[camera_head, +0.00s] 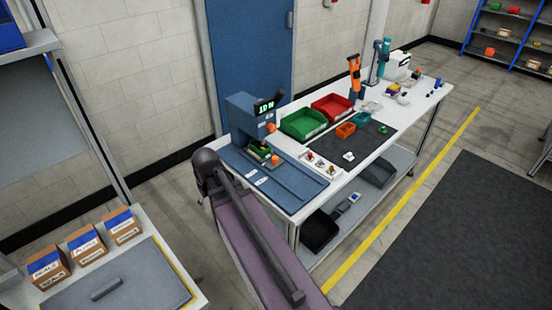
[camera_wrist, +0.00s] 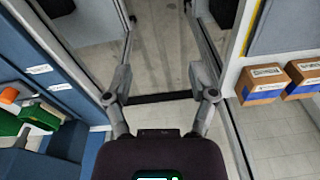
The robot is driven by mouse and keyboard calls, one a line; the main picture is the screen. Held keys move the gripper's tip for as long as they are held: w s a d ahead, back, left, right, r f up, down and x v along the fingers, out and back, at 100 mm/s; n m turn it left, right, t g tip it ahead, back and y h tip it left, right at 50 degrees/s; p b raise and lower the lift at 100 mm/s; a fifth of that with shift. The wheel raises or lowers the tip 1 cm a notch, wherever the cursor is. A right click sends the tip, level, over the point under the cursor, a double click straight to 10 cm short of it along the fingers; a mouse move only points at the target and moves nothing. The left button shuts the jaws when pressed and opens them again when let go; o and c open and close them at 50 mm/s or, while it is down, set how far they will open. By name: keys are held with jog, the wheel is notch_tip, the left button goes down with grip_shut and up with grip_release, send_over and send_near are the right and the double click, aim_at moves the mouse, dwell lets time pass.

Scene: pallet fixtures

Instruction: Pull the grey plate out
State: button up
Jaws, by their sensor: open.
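The grey plate (camera_head: 115,283) lies flat on a white table at the lower left of the head view. It has a dark bar handle (camera_head: 107,289) on top and a yellow edge strip along its right side. In the wrist view, part of the plate (camera_wrist: 290,22) shows at the upper right. My gripper (camera_wrist: 165,78) is open and empty, over the floor gap between the workbench and that table. It is apart from the plate. In the head view I cannot make out its fingers near the dark arm joint.
Several cardboard boxes (camera_head: 87,243) stand behind the plate; two also show in the wrist view (camera_wrist: 262,85). The workbench (camera_head: 345,175) at the right carries a blue-grey press (camera_head: 245,118), green bin (camera_head: 303,124) and red bin (camera_head: 333,107). A wall shelf (camera_head: 28,50) hangs at upper left.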

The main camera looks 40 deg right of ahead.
jog(key=w+d+r+m+t+p, duration=0.1)
jog(key=w+d, duration=0.2)
jog(key=d, duration=0.6)
jog(key=w+d+r+t+p, duration=0.1)
jog(key=w+d, duration=0.2)
jog(key=d, duration=0.6)
jog(key=t+h, duration=0.1)
jog(key=t, duration=0.1)
send_near(275, 158)
notch_tip(275, 158, up, 3)
jog(key=shift+s+m+p, duration=0.3)
jog(key=shift+s, duration=0.15)
jog(key=b+x, duration=0.8)
jog(key=x, duration=0.1)
jog(key=b+x, duration=0.4)
jog(key=shift+s+f+b, duration=0.15)
jog(key=shift+f+b, duration=0.2)
jog(key=shift+f, duration=0.1)
jog(key=shift+c, duration=0.2)
grip_shut()
